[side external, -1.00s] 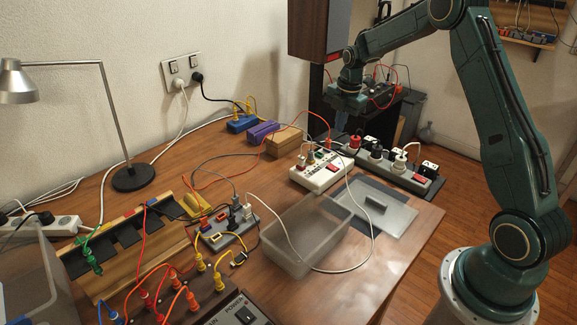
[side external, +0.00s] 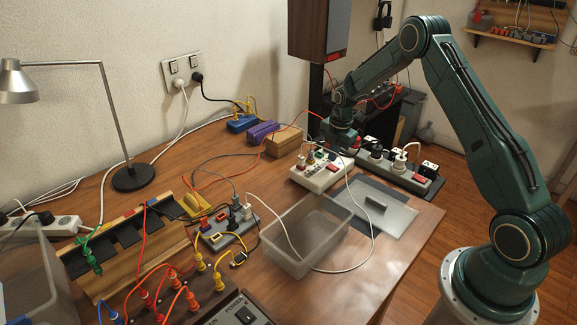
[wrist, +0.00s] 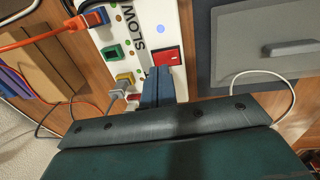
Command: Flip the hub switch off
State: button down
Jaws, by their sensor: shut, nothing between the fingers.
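A white hub (side external: 318,175) with coloured sockets and plugs lies toward the back right of the table. Its red rocker switch (side external: 334,167) is near the right end. In the wrist view the red switch (wrist: 167,57) is just beyond the fingertips, beside a pale blue indicator (wrist: 161,29) and printed lettering. I cannot tell which way the rocker is tipped. My gripper (wrist: 157,70) is shut and empty, its blue-grey fingers over the hub close to the switch; contact is not clear. In the side view my gripper (side external: 337,152) hangs at the hub's back edge.
A dark power strip (side external: 430,183) with plugs lies just behind and right. A grey lidded panel (side external: 400,216) and an empty clear tray (side external: 335,246) are in front. A wooden block (side external: 283,143) stands left. A red cable and a white cable run near the hub.

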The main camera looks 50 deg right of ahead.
aim_at(334, 168)
jog(key=shift+w+f, duration=0.15)
jog(key=shift+f, duration=1)
jog(key=shift+f, duration=0.4)
jog(key=shift+s, duration=0.9)
jog(key=shift+r, duration=0.9)
notch_tip(334, 168, up, 13)
jog(key=s, duration=0.1)
jog(key=shift+s+f, duration=0.2)
